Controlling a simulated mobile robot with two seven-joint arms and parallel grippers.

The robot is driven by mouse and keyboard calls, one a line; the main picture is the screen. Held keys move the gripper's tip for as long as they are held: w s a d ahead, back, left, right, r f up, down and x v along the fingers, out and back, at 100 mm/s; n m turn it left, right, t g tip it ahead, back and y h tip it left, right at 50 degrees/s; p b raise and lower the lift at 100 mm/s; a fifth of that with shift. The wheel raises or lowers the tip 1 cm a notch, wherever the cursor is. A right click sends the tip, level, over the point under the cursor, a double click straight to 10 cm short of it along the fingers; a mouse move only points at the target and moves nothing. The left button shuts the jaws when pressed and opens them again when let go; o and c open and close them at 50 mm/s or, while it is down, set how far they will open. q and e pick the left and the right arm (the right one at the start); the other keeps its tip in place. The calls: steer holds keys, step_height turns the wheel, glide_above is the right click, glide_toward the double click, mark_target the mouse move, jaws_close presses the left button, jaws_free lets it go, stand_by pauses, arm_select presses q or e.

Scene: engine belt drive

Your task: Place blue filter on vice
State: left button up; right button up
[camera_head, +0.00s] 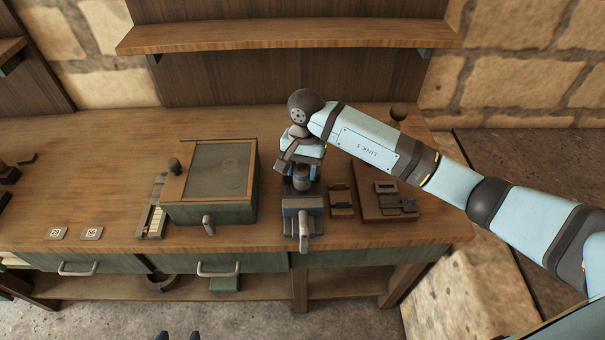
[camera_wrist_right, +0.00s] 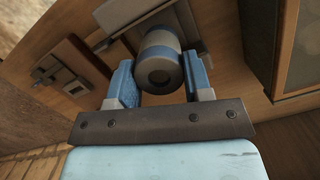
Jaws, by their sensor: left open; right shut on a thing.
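The blue filter (camera_head: 302,183), a small cylinder with blue and grey bands, is upright at the vice (camera_head: 303,204) on the workbench. It also shows in the right wrist view (camera_wrist_right: 160,58), between the blue fingers. My right gripper (camera_wrist_right: 158,82) is shut on it from above. In the head view the wrist partly hides the filter and the back of the vice. I cannot tell whether the filter's base touches the vice. My left gripper (camera_head: 178,336) shows only as two dark fingertips, apart, at the bottom edge, away from the bench and empty.
A green box with a glass lid (camera_head: 220,170) stands left of the vice. A wooden board with dark metal parts (camera_head: 388,205) and a small brown block (camera_head: 342,200) lie to its right. A shelf (camera_head: 290,37) hangs above. Open bench top lies at the left.

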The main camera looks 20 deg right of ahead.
mark_target(302, 178)
step_height(302, 178, down, 3)
steer(key=shift+r, duration=0.2)
steer(key=shift+f, duration=0.35)
steer(key=o, duration=0.8)
steer(key=shift+r, duration=0.1)
